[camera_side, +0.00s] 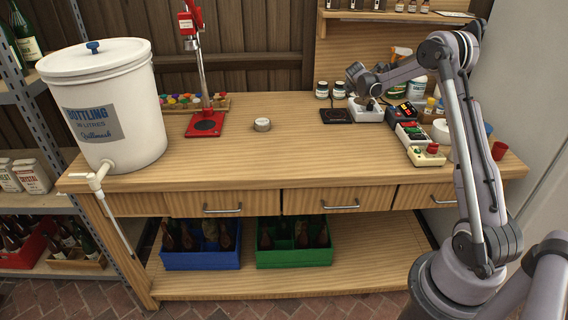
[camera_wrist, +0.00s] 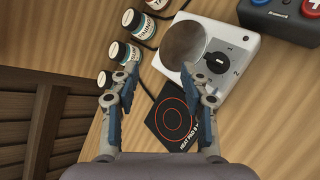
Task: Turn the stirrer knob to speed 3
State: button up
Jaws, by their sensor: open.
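The stirrer (camera_wrist: 237,37) is a white box with a round grey plate and a black knob (camera_wrist: 216,62) in the wrist view. A numeral 2 shows on the box near the knob; the other marks are too small to read surely. In the side view the stirrer (camera_side: 366,113) sits at the back right of the bench, partly hidden by my arm. My gripper (camera_wrist: 165,82) is open and empty, with its fingers apart. The knob lies just beyond the right finger's tip in the picture. I cannot tell how high the fingers are above it.
A black heat pad (camera_wrist: 172,118) lies beside the stirrer. Several small labelled jars (camera_wrist: 131,20) stand to its left in the wrist view. A control box with red and blue buttons (camera_wrist: 284,12) is at the upper right. The bench middle (camera_side: 290,150) is mostly clear.

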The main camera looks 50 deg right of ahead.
aim_at(372, 105)
jog(key=d+m+y, duration=0.1)
jog(key=s+d+r+m+y, duration=0.1)
jog(key=d+m, duration=0.1)
jog(key=s+d+m+y, duration=0.1)
jog(key=d+m, duration=0.1)
jog(key=shift+s+d+r+g+y, duration=0.1)
jog(key=shift+s+r+g+y, duration=0.1)
jog(key=shift+r+g+y, duration=0.15)
jog(key=s+m+y, duration=0.1)
jog(key=s+d+m+y, duration=0.1)
jog(key=y, duration=0.1)
jog(key=shift+s+d+r+m+g, duration=0.1)
jog(key=shift+s+r+m+g, duration=0.1)
jog(key=shift+m+g, duration=0.1)
jog(key=s+a+r+m+t+y, duration=0.1)
jog(key=s+a+r+m+y, duration=0.15)
jog(key=s+r+y, duration=0.2)
jog(key=shift+m+y, duration=0.25)
jog(key=shift+y, duration=0.05)
jog(key=x, duration=1.1)
jog(key=shift+w+f, duration=0.15)
jog(key=shift+f, duration=0.1)
grip_shut()
